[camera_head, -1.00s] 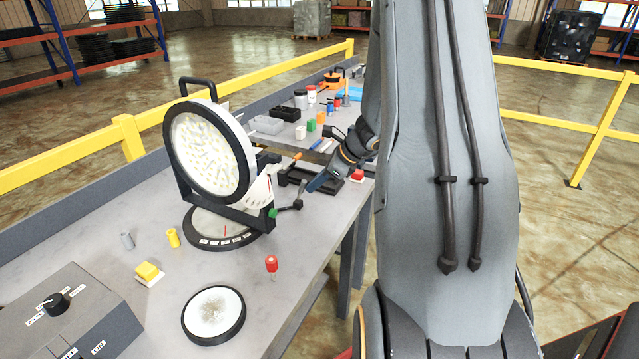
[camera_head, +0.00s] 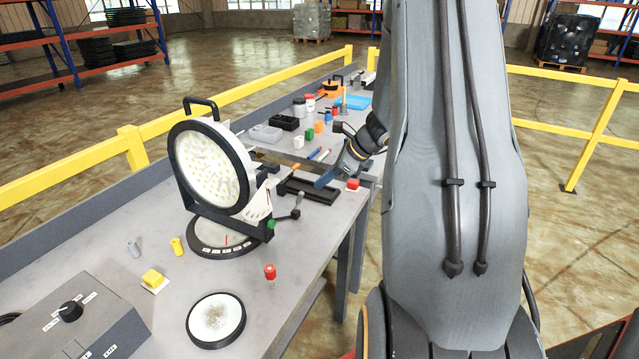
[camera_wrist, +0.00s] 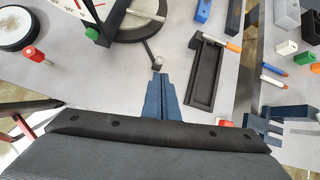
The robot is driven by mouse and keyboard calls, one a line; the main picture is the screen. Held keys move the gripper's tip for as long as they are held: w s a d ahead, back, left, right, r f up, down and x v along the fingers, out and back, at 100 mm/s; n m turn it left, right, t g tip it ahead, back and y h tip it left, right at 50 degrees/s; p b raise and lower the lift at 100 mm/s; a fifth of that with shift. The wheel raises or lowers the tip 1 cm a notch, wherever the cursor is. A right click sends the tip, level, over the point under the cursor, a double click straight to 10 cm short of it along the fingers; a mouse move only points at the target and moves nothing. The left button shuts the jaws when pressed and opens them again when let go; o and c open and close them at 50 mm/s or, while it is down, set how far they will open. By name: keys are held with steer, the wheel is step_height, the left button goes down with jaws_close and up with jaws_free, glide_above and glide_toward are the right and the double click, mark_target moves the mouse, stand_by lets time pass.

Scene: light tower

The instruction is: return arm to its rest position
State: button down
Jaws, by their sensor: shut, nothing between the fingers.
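My gripper (camera_head: 326,179) is above the right edge of the near table, beside the black tray, with its blue fingers together and nothing between them. In the wrist view the shut fingers (camera_wrist: 160,88) point at the lamp's base area, near a small dark lever. My grey arm (camera_head: 450,180) fills the right of the head view and hides part of the floor and the table's far right side.
The round light (camera_head: 212,165) stands on the near table (camera_head: 100,215). A yellow rail (camera_head: 75,162) runs behind.

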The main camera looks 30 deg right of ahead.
steer(key=s+a+f+n+g+h+b, duration=0.1)
steer(key=s+a+n+b, duration=0.3)
steer(key=s+a+n, duration=0.5)
steer(key=s+a+f+n+g+h+b, duration=0.1)
steer(key=s+a+n+g+h+b, duration=0.2)
steer(key=s+a+n, duration=0.7)
steer(key=a+n+g+b, duration=0.1)
steer(key=a+n, duration=0.5)
steer(key=n, duration=0.2)
steer(key=shift+s+a+f+n, duration=0.2)
steer(key=shift+s+a+n, duration=0.05)
steer(key=shift+a+n, duration=0.15)
